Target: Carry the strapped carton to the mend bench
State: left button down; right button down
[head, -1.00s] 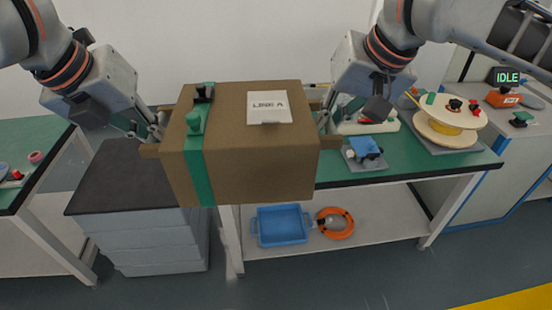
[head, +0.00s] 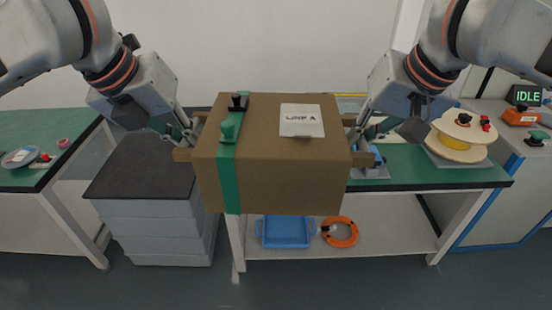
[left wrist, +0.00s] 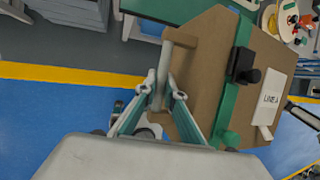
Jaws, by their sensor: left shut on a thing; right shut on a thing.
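The brown carton (head: 285,178) has a green strap (head: 230,175) down its left part, a green knob and a black clip on top, and a white label reading "LINE A" (head: 301,121). It is held in the air between my arms, in front of the green-topped bench (head: 430,165). My left gripper (head: 188,138) is shut on the handle at the carton's left side; the left wrist view shows the fingers (left wrist: 160,100) at that handle. My right gripper (head: 354,133) is shut on the handle at the right side, partly hidden. I cannot tell which bench is the mend bench.
A grey drawer cabinet (head: 140,168) with a dark top stands left of the bench. Another green-topped table (head: 70,125) is at far left. A cable spool (head: 458,140) is on the bench's right; a blue tray (head: 286,232) and orange coil (head: 340,232) are below.

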jog(key=shift+d+r, duration=0.1)
jog(key=shift+d, duration=0.15)
dwell(0.3)
